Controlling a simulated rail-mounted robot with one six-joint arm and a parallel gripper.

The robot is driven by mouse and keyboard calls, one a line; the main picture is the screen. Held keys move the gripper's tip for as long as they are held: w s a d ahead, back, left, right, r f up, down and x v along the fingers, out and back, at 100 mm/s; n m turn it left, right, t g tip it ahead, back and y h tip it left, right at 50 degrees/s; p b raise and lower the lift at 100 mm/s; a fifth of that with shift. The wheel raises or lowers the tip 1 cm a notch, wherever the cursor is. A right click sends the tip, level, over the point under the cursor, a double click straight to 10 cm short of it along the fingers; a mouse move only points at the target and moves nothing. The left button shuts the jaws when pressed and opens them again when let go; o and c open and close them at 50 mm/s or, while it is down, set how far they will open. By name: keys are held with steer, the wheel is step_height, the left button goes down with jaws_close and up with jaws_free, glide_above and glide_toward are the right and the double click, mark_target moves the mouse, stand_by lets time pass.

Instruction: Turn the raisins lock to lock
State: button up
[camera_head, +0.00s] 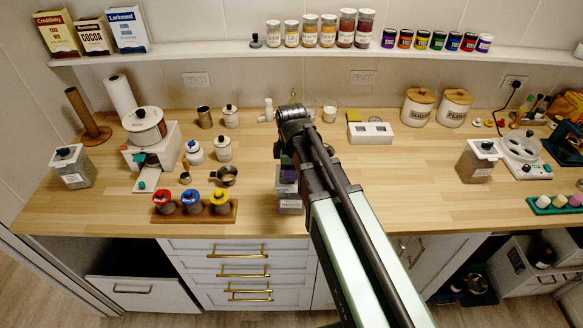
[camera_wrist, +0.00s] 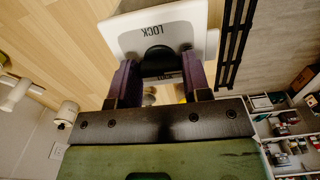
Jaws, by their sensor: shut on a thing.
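The raisins container (camera_head: 290,205) stands near the front edge of the counter, partly hidden behind my arm. Its label is too small to read surely. In the wrist view its white lid (camera_wrist: 190,18) fills the top middle, with the word LOCK showing upside down. A dark round knob (camera_wrist: 158,58) sits on the lid. My gripper (camera_wrist: 157,75) has its two purple fingers on either side of this knob, shut on it. In the head view my gripper (camera_head: 287,168) is over the container, mostly hidden by my arm.
Left of the container is a wooden rack (camera_head: 195,214) with red, blue and yellow-topped jars. A metal cup (camera_head: 226,175) is close behind it. A similar lidded container (camera_head: 476,160) stands at the right, another (camera_head: 72,166) at far left. The counter right of my arm is mostly clear.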

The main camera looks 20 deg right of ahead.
steer(key=m, duration=0.4)
steer(key=shift+m, duration=0.3)
steer(key=m, duration=0.4)
steer(key=shift+m, duration=0.3)
steer(key=m, duration=0.4)
steer(key=shift+m, duration=2.2)
steer(key=o, duration=0.9)
steer(key=shift+o, duration=0.2)
